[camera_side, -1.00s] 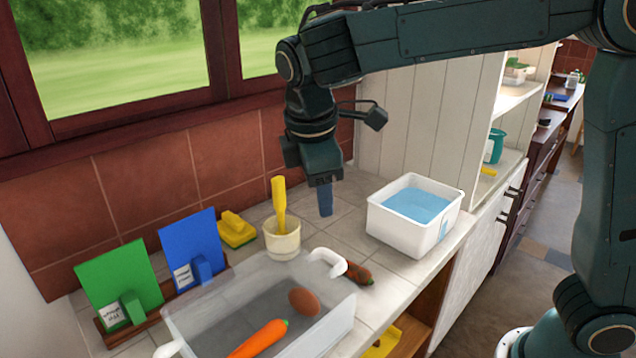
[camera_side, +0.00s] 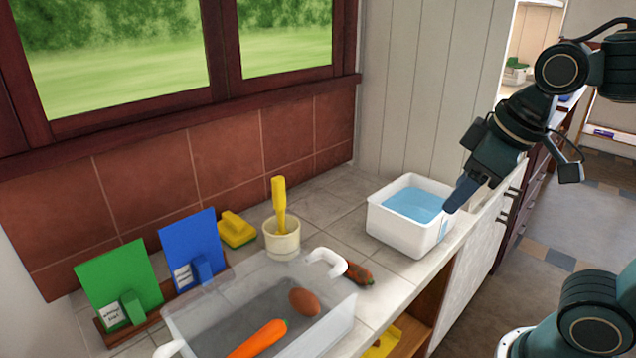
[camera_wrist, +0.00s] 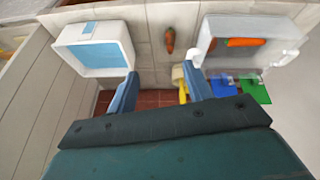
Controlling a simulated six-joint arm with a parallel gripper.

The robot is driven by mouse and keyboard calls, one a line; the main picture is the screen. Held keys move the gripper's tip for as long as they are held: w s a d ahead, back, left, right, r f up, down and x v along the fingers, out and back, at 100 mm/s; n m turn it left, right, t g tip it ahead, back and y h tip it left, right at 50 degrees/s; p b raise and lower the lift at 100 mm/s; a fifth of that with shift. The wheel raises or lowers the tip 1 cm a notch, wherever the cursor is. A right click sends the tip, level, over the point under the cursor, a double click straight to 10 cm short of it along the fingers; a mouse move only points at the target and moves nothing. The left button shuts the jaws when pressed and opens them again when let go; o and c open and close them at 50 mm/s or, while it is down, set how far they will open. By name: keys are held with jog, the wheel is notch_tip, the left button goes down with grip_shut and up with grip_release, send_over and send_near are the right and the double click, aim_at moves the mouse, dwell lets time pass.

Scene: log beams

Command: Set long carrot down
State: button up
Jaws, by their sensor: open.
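A long orange carrot (camera_side: 258,338) lies in the clear tray (camera_side: 337,325) with white handles, at the front of the counter; it also shows in the wrist view (camera_wrist: 245,42). A second, dirt-brown carrot (camera_side: 358,273) lies on the counter beside the tray's far handle; the wrist view shows it as well (camera_wrist: 170,41). My gripper (camera_side: 461,196) is tilted down near the right side of the white tub. Its blue fingers are apart in the wrist view (camera_wrist: 161,88), with nothing between them.
The white tub (camera_side: 392,227) of blue water stands at the counter's right edge. A brown potato-like item (camera_side: 303,302) lies in the tray.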

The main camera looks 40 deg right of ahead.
jog(key=shift+s+a+f+m+t, duration=0.15)
jog(key=shift+s+f+m, duration=0.2)
jog(key=shift+s, duration=0.25)
jog(key=shift+s+d+f+m+t, duration=0.1)
jog(key=shift+s+f+m, duration=0.2)
jog(key=shift+s, duration=0.35)
jog(key=shift+s+a+f+m+t, duration=0.15)
jog(key=shift+s+f+m, duration=0.2)
jog(key=shift+s, duration=0.25)
jog(key=shift+o, duration=0.4)
jog(key=shift+d, duration=0.1)
jog(key=o, duration=0.7)
jog(key=shift+w+r, duration=0.15)
jog(key=o, duration=0.3)
jog(key=shift+w+r, duration=0.1)
jog(key=shift+w, duration=0.1)
jog(key=w+a+g, duration=0.2)
jog(key=w+g, duration=0.3)
jog(key=w, duration=1.5)
jog(key=shift+w+r+g, duration=0.3)
jog(key=shift+r, duration=0.1)
